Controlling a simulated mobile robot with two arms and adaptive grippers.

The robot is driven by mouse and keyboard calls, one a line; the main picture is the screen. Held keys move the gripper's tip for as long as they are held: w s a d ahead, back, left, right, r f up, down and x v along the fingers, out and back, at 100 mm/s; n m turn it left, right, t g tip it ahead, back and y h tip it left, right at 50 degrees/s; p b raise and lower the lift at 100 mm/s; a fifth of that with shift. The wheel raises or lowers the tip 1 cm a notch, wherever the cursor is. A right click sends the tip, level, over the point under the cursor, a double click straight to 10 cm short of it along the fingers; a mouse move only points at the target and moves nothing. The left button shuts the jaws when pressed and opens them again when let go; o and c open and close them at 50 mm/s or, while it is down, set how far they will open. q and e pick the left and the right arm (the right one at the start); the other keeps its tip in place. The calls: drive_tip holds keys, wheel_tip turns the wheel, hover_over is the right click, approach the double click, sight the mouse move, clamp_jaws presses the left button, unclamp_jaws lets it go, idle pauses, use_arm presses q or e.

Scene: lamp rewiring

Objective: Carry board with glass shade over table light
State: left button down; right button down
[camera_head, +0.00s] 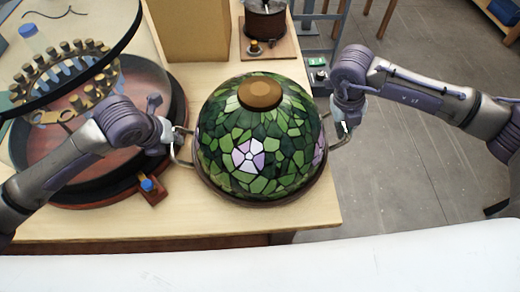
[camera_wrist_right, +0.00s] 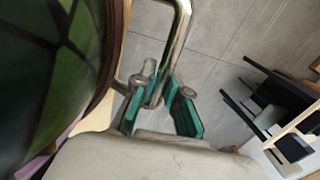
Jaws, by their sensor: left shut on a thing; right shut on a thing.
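The glass shade (camera_head: 268,125), a dome of green mosaic pieces with white and lilac flowers and a brown cap, sits on a round dark board (camera_head: 262,201). Only the board's rim shows. A metal handle stands out at each side of the board. My left gripper (camera_head: 177,142) is shut on the left handle. My right gripper (camera_head: 345,118) is shut on the right handle (camera_wrist_right: 182,30), with the handle between its teal pads in the right wrist view. The shade's edge (camera_wrist_right: 45,80) fills the left of that view. I cannot make out the table light.
A cardboard box (camera_head: 190,30) and a dark spool device (camera_head: 267,25) stand behind. Grey floor (camera_head: 410,150) is open at the right.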

use_arm(q)
drive_tip(key=shift+f+b, duration=0.45)
drive_tip(key=shift+f, duration=0.05)
use_arm(e)
drive_tip(key=shift+f, duration=0.5)
use_arm(q)
drive_tip(key=c, duration=1.2)
unclamp_jaws()
drive_tip(key=shift+s, duration=0.25)
use_arm(e)
drive_tip(key=c, duration=1.2)
unclamp_jaws()
drive_tip(key=shift+s+r, duration=0.1)
drive_tip(key=shift+s, duration=0.15)
use_arm(q)
drive_tip(key=shift+w+f, duration=0.1)
drive_tip(key=shift+w, duration=0.05)
use_arm(e)
drive_tip(key=shift+w, duration=0.15)
use_arm(q)
drive_tip(key=shift+a+r, duration=0.1)
drive_tip(key=shift+r, duration=0.35)
drive_tip(key=v, duration=0.7)
use_arm(e)
drive_tip(key=v, duration=1.2)
use_arm(q)
drive_tip(key=shift+s, duration=0.3)
